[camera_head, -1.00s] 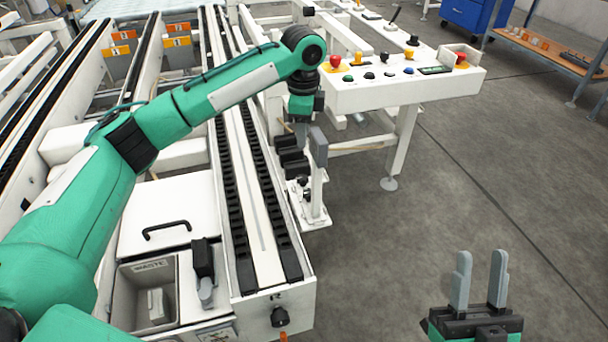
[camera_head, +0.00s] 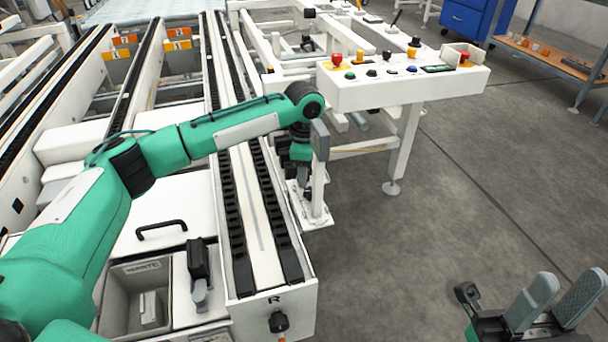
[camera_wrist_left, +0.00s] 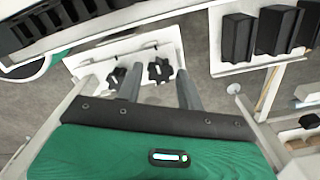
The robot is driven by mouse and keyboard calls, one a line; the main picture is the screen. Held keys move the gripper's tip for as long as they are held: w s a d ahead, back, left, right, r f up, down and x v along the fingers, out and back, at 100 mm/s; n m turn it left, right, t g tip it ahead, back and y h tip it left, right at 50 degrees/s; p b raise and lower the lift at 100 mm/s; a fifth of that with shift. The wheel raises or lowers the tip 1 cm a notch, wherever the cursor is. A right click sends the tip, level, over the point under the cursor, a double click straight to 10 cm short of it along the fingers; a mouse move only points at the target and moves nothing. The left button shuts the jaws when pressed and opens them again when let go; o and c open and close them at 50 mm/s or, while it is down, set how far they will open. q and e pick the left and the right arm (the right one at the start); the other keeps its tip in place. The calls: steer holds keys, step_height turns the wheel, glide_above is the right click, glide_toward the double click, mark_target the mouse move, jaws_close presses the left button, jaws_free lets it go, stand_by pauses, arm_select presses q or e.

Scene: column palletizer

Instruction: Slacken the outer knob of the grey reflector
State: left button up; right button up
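The grey reflector (camera_head: 320,141) sits on a white post beside the end of the conveyor in the head view. In the left wrist view two black star knobs sit on a white plate, a left knob (camera_wrist_left: 117,76) and a right knob (camera_wrist_left: 160,72). I cannot tell which is the outer one. My left gripper (camera_wrist_left: 158,88) is open, its fingers pointing at the plate. The right knob shows between the fingertips, the left knob just outside the left finger. No grip on either knob shows. My right gripper (camera_head: 553,300) is open and empty over the floor.
A white control panel (camera_head: 400,88) with coloured buttons stands behind the reflector. The conveyor rail (camera_head: 250,190) runs left of the post. A waste bin (camera_head: 120,290) and a black-handled white lid (camera_head: 165,205) are further left. The floor (camera_head: 450,210) to the right is clear.

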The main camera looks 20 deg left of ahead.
arm_select(q)
steer(key=shift+f, duration=0.15)
steer(key=shift+c, duration=0.4)
steer(key=c, duration=0.6)
